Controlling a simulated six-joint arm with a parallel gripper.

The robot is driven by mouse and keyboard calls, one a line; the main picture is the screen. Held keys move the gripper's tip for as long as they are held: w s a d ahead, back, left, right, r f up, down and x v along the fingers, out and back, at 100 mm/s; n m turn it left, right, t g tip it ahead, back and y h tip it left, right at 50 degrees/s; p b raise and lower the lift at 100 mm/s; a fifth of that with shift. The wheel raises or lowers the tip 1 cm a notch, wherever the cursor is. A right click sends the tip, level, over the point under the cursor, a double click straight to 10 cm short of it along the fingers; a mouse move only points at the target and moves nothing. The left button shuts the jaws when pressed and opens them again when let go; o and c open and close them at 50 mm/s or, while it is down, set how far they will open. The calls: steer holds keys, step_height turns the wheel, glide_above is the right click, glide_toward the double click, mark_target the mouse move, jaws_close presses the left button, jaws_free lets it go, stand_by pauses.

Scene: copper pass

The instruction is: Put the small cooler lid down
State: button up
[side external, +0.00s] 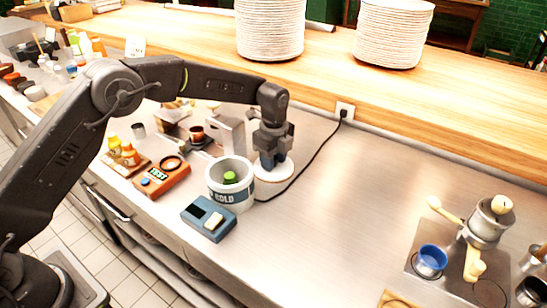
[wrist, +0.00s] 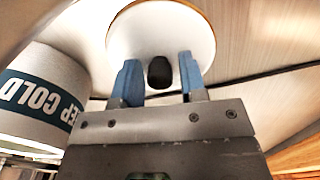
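The small cooler lid is a round white disc (side external: 286,174) lying flat on the steel counter, just right of the white cooler. It also shows in the wrist view (wrist: 124,34), with a dark knob (wrist: 160,72) at its middle. My gripper (side external: 271,163) points down over the lid. In the wrist view its two blue fingers (wrist: 160,70) stand apart on either side of the knob, with a gap visible at each side. The cooler (side external: 217,186), marked "COLD", is open at the top with a green item (side external: 230,177) inside. It also shows in the wrist view (wrist: 40,75).
A blue-grey device (side external: 208,219) sits in front of the cooler, and an orange device marked "TEST" (side external: 162,178) is to its left. A black cable (side external: 316,160) runs behind the lid to a wall outlet.

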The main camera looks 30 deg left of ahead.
steer(key=shift+o, duration=0.7)
steer(key=shift+r, duration=0.1)
step_height(320, 180, up, 11)
steer(key=s+a+r+n+t, duration=0.2)
steer(key=s+a+r+n, duration=0.25)
steer(key=s+r, duration=0.4)
steer(key=s+a+r+n+t, duration=0.1)
steer(key=s+a+r+n, duration=0.1)
steer(key=s+r+n, duration=0.55)
steer(key=s+a+f+n+t, duration=0.1)
steer(key=s+f+n, duration=0.3)
steer(key=s, duration=0.5)
steer(key=s+a+f+n+t, duration=0.1)
steer(key=s+a+f+n, duration=0.1)
steer(key=s, duration=0.7)
step_height(320, 180, down, 2)
steer(key=shift+s+f+n+t, duration=0.25)
steer(key=shift+s+n+t, duration=0.15)
steer(key=shift+n, duration=0.5)
